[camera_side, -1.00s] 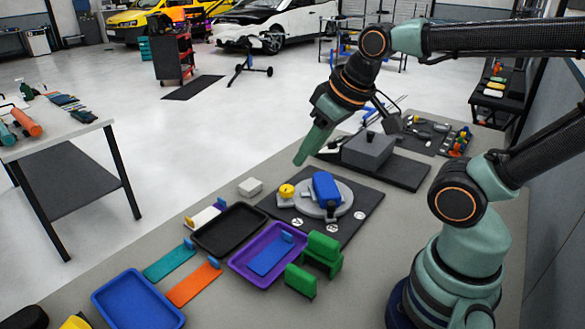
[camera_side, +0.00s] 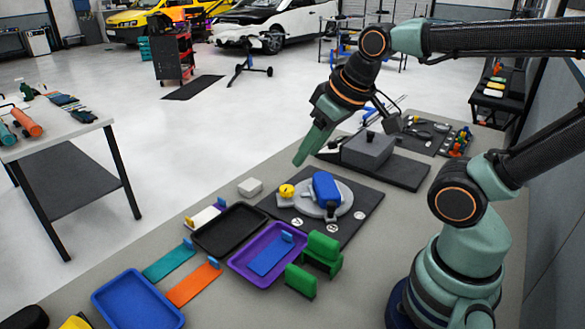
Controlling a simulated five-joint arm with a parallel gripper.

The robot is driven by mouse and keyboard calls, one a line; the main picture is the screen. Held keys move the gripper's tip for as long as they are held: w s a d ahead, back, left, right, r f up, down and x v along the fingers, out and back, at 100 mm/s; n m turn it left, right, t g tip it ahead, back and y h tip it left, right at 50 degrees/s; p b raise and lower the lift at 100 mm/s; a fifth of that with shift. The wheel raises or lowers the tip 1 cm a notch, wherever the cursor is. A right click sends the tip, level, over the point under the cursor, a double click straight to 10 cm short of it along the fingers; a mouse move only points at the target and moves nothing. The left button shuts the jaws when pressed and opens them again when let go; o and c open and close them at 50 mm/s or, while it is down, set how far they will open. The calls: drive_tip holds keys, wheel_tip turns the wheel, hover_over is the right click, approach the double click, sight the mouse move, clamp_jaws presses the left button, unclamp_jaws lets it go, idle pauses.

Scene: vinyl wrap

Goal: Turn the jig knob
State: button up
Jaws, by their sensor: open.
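The jig stands on a dark mat (camera_side: 350,233) on the bench. It has a round grey turntable (camera_side: 340,208) with a blue block (camera_side: 325,191) on it. A yellow knob (camera_side: 286,191) sits on a light block at the turntable's left side. My gripper (camera_side: 300,160) hangs above and behind the knob, apart from it, pointing down and to the left. It is open and appears empty; from this side its fingers overlap, so the gap is hidden.
A black tray (camera_side: 205,246), a purple tray (camera_side: 234,266) and a blue tray (camera_side: 110,297) lie at front left. Green blocks (camera_side: 323,250) stand in front of the mat. A white block (camera_side: 250,187) lies left of it. A grey box (camera_side: 368,150) stands behind.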

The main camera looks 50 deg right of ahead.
drive_tip(key=o, duration=0.3)
drive_tip(key=shift+w, duration=0.1)
drive_tip(key=m+g, duration=0.6)
drive_tip(key=m, duration=0.8)
hover_over(287, 188)
wheel_tip(287, 188, down, 9)
wheel_tip(287, 188, down, 12)
drive_tip(key=shift+r, duration=0.15)
clamp_jaws()
